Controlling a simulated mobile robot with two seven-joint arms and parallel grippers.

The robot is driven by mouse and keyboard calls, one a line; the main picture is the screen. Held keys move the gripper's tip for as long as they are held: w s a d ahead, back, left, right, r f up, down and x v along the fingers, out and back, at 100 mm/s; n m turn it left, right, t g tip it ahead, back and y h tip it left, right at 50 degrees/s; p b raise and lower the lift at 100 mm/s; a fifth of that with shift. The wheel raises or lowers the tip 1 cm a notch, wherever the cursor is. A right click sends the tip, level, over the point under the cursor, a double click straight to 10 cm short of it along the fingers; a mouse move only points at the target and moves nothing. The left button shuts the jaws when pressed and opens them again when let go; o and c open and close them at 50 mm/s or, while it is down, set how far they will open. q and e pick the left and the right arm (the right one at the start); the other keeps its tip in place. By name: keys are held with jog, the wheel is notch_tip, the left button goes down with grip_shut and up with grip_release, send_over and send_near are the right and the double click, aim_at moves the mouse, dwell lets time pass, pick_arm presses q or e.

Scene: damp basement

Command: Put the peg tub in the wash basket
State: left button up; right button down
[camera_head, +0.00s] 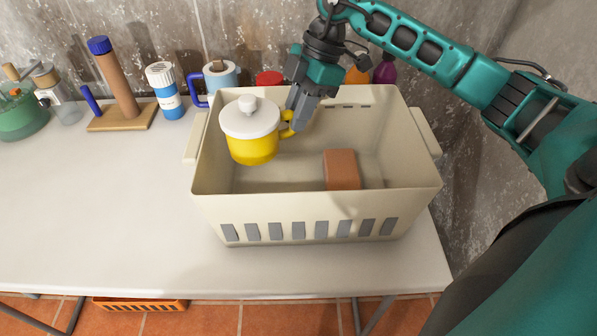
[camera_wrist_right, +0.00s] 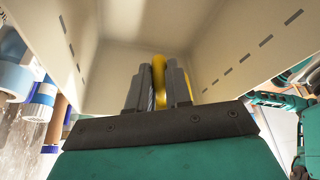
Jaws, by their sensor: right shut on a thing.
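The peg tub (camera_head: 253,145) is a yellow pot with a white knobbed lid and a yellow side handle. It is upright inside the outline of the cream wash basket (camera_head: 315,208), at its left side. My right gripper (camera_head: 293,122) is shut on the tub's handle. In the right wrist view the gripper (camera_wrist_right: 160,88) has the yellow handle (camera_wrist_right: 159,70) between its fingers. I cannot tell whether the tub touches the basket floor, though it seems above it.
A brown block (camera_head: 341,169) lies in the basket, right of the tub. Behind and left stand a blue-and-white bottle (camera_head: 167,95), a blue-handled mug (camera_head: 220,78), a wooden post stand (camera_head: 118,85) and a green pot (camera_head: 20,115). The table's left front (camera_head: 100,210) is clear.

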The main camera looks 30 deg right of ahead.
notch_tip(320, 180, down, 14)
jog(key=shift+f+b, duration=0.15)
jog(key=shift+b, duration=0.6)
pick_arm(q)
jog(key=shift+w+d+f, duration=0.25)
jog(key=shift+w+d, duration=0.1)
pick_arm(e)
jog(key=shift+f, duration=0.15)
jog(key=c, duration=1.5)
grip_release()
jog(key=shift+f, duration=0.15)
jog(key=o, duration=0.4)
pick_arm(q)
jog(key=shift+s+f, duration=0.15)
jog(key=shift+f, duration=0.15)
pick_arm(e)
jog(key=shift+o, duration=0.2)
pick_arm(q)
jog(key=shift+s+a+r+p, duration=0.15)
jog(key=shift+a+r+p, duration=0.2)
jog(key=shift+p, duration=0.2)
pick_arm(e)
jog(key=v, duration=1.2)
jog(key=shift+r, duration=0.25)
